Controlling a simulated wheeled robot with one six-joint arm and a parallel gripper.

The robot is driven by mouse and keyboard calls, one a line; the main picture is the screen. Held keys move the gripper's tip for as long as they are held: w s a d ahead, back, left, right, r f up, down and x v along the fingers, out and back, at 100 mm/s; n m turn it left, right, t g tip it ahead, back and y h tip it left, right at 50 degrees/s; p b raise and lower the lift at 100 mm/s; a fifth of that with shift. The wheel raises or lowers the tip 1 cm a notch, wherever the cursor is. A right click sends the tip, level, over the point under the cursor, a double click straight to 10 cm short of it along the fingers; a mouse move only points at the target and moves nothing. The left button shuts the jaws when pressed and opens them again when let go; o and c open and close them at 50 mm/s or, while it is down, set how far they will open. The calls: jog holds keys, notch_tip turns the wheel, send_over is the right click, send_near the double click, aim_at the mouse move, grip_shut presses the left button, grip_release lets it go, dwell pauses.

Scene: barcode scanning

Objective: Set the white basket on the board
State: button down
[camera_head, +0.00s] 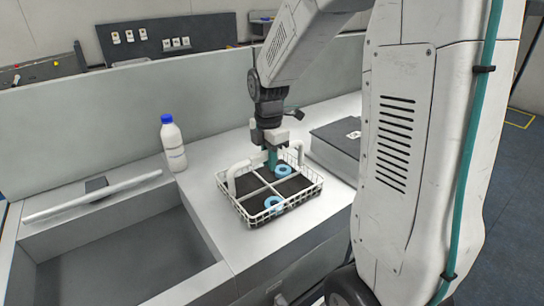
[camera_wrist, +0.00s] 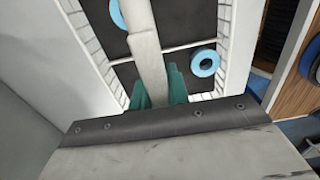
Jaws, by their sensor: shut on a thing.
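The white basket (camera_head: 248,217) is a wire basket with a dark floor, white dividers and blue rings inside. It is level, over the pale counter to the right of the sink. I cannot tell whether it touches the counter. My gripper (camera_head: 272,158) is over the basket's far side, its teal fingers shut on the white handle. In the wrist view the handle (camera_wrist: 145,40) runs between the fingertips (camera_wrist: 160,88), with basket mesh (camera_wrist: 92,42) on both sides. I cannot clearly pick out which surface is the board.
A white bottle with a blue cap (camera_head: 173,146) stands behind the sink (camera_head: 130,262). A dark flat-topped box (camera_head: 333,148) is close to the basket's right. A low partition (camera_head: 90,125) runs behind the counter. Bare counter (camera_head: 205,205) shows left of the basket.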

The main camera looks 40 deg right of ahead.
jog(key=shift+f, duration=0.15)
jog(key=c, duration=1.3)
grip_release()
jog(key=shift+c, duration=0.2)
notch_tip(320, 180, up, 12)
jog(key=shift+s+r, duration=0.1)
jog(key=shift+r, duration=0.05)
jog(key=s+a+m, duration=0.5)
jog(key=s+m, duration=0.4)
jog(key=s, duration=0.2)
jog(key=s+a+f+m+t, duration=0.1)
jog(key=s+a+m, duration=0.4)
jog(key=s+m, duration=0.4)
jog(key=shift+s+f, duration=0.25)
jog(key=shift+s, duration=0.8)
